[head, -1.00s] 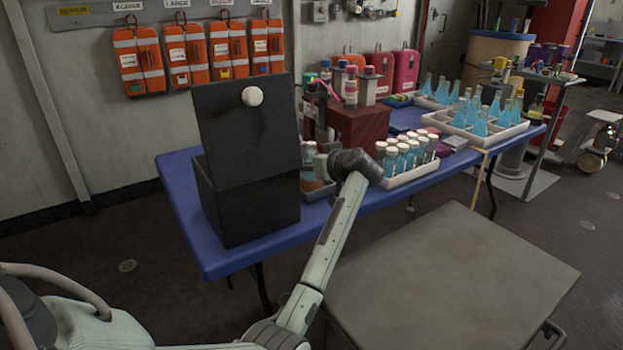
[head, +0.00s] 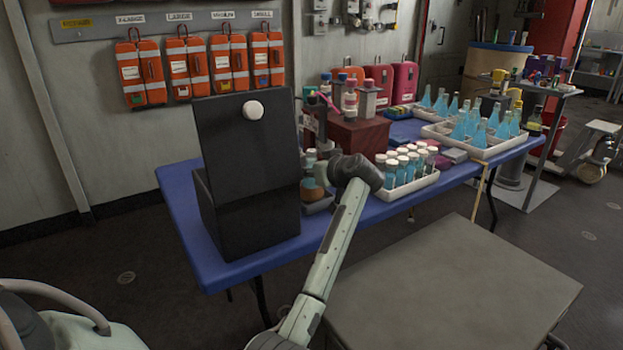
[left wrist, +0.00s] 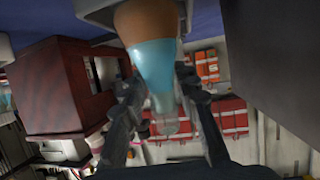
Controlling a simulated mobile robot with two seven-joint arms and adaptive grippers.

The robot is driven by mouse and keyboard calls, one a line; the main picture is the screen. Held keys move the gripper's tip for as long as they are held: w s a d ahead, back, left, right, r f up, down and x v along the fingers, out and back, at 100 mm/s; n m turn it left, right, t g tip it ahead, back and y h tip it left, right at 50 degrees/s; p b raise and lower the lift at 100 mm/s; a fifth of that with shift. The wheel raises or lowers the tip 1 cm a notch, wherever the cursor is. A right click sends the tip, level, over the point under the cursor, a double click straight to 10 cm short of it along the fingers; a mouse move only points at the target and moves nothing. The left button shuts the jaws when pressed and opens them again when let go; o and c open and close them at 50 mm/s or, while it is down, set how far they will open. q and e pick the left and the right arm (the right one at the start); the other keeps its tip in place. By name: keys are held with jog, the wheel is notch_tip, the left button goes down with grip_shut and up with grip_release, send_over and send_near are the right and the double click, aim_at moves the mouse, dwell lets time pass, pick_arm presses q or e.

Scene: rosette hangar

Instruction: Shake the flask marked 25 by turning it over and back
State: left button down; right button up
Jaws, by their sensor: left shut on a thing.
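A flask with pale blue upper glass and an orange-brown lower part shows in the left wrist view (left wrist: 152,62) and in the head view (head: 313,191), partly hidden. No number on it is readable. My left gripper (left wrist: 162,98) is shut on it, with one finger on each side of its narrow part. In the wrist view its broad end is up, but the blue table also lies at the top there, so the flask looks about upright. In the head view the left gripper (head: 328,172) is largely hidden beside the dark box. My right gripper is out of view.
A dark box (head: 250,160) with a white knob stands close left on the blue table (head: 218,268). A dark red stand (head: 350,138) carrying bottles is behind the gripper. A white tray (head: 410,189) of capped bottles is to the right; farther trays hold blue flasks.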

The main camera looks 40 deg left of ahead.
aim_at(312, 150)
pick_arm(q)
notch_tip(312, 150, up, 7)
jog(key=shift+r, duration=0.1)
notch_tip(312, 150, up, 3)
jog(key=shift+r+p, duration=0.1)
jog(key=shift+p, duration=0.55)
jog(key=shift+r, duration=0.55)
notch_tip(312, 150, up, 7)
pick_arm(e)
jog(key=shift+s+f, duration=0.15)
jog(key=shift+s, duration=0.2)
